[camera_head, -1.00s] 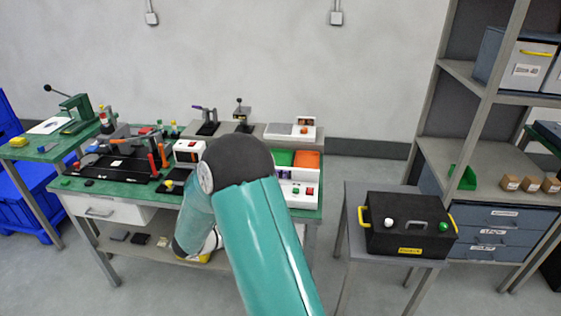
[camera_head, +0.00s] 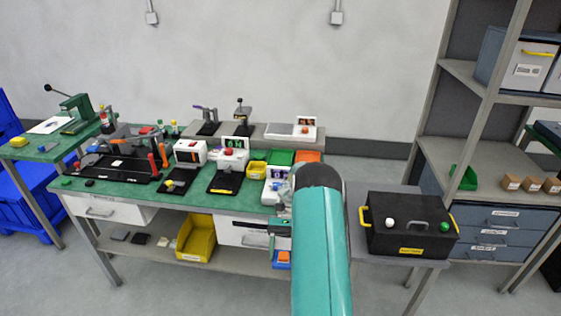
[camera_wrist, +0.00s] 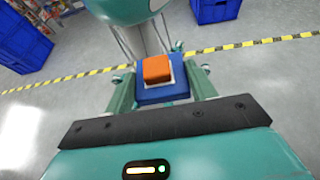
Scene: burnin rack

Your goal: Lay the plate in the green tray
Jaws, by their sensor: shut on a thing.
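The plate looks like a blue square piece with a pale-edged orange block on top, in the wrist view (camera_wrist: 163,92). My gripper (camera_wrist: 162,88) is shut on it, one finger on each side. In the head view the plate (camera_head: 282,262) hangs below my gripper (camera_head: 281,238), in front of the bench's right end and lower than its top. The green tray (camera_head: 281,157) lies at the back right of the green bench top, beside an orange tray (camera_head: 307,156). The green tray looks empty; my arm does not cover it.
A small yellow bin (camera_head: 257,169) stands left of the green tray. A white box with buttons (camera_head: 277,186) is in front, partly behind my arm. Testers (camera_head: 233,158) stand further left. A black case (camera_head: 409,226) sits on a side table to the right.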

